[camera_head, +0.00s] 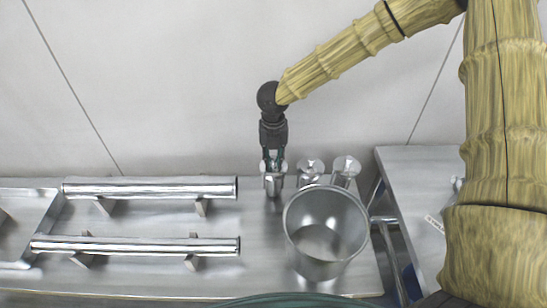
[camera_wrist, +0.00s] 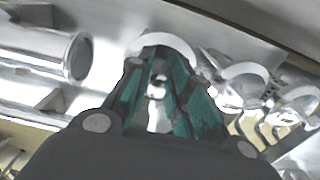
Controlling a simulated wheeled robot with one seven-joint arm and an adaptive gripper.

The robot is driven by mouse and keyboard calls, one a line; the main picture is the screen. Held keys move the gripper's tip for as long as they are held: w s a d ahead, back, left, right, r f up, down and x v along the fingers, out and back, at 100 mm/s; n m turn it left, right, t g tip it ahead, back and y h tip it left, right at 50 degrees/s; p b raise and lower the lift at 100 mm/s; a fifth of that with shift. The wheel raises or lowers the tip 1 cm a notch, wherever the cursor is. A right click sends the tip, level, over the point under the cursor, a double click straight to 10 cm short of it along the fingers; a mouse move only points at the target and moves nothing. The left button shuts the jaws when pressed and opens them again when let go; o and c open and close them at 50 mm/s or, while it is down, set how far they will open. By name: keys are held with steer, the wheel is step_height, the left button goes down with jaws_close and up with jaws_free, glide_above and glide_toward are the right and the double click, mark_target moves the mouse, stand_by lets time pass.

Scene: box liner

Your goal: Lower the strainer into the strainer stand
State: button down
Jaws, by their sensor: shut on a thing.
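My gripper (camera_head: 273,160) points down at the back of the metal bench, its teal fingers shut on a small shiny metal piece (camera_head: 274,187), which I take to be the strainer. In the wrist view the piece (camera_wrist: 158,88) sits between the fingers (camera_wrist: 165,62), with a pale round rim just beyond them. Two similar disc-topped metal pieces (camera_head: 310,168) (camera_head: 346,166) stand to its right. I cannot tell which part is the strainer stand, nor whether the held piece touches the bench; its lower end is unclear.
A large open metal pot (camera_head: 325,250) stands in front, to the right of my gripper. Two horizontal metal tubes (camera_head: 150,187) (camera_head: 135,245) on short supports lie to the left. A second metal surface (camera_head: 415,180) is at the right, past a gap. The wall rises behind the bench.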

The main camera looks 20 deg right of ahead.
steer(key=shift+f, duration=0.25)
stand_by(0.4)
steer(key=c, duration=1.2)
jaws_free()
step_height(320, 180, up, 12)
